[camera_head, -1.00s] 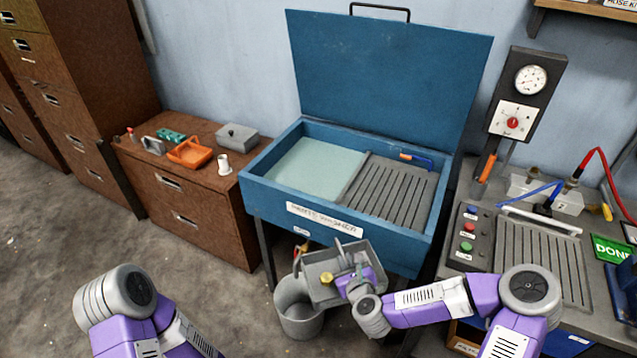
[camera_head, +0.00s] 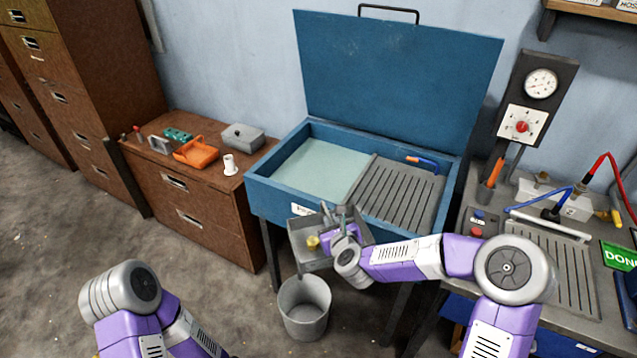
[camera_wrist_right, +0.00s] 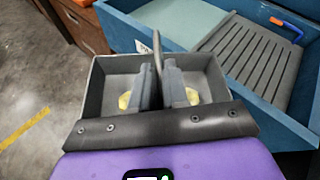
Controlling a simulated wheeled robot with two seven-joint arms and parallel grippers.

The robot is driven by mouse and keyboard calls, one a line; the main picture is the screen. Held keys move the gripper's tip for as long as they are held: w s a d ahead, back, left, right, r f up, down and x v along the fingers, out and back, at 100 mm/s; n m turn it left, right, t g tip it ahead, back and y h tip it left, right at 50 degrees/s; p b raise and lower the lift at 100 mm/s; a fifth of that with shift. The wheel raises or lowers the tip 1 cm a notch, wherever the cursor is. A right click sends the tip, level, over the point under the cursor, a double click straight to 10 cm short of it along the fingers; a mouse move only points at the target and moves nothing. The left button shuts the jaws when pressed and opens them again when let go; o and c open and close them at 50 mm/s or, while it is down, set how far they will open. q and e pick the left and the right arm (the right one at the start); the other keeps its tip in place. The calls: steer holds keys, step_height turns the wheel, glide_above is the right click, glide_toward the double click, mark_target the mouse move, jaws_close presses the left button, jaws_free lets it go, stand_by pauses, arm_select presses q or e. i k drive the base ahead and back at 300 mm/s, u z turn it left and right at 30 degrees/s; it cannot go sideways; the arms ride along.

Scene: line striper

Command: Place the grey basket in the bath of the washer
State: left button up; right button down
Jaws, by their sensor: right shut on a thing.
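The grey basket (camera_head: 307,258) hangs in my right gripper (camera_head: 338,215) in front of the washer's front wall. The gripper is shut on the basket's upright handle, which also shows in the right wrist view (camera_wrist_right: 157,55). Brass-coloured parts (camera_head: 313,242) lie in the basket. The blue washer (camera_head: 258,194) has its lid raised. Its bath (camera_head: 318,168) is pale green at the left, with a slatted grey draining rack (camera_head: 392,192) at the right. My left arm is at the lower left, with its gripper out of view.
A grey bucket (camera_head: 304,308) stands on the floor below the basket. A brown cabinet (camera_head: 200,213) with an orange tray (camera_head: 197,152) and a grey box (camera_head: 243,137) is left of the washer. A bench with a control panel stands at the right.

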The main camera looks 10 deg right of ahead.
mark_target(316, 188)
steer(key=i, duration=1.45)
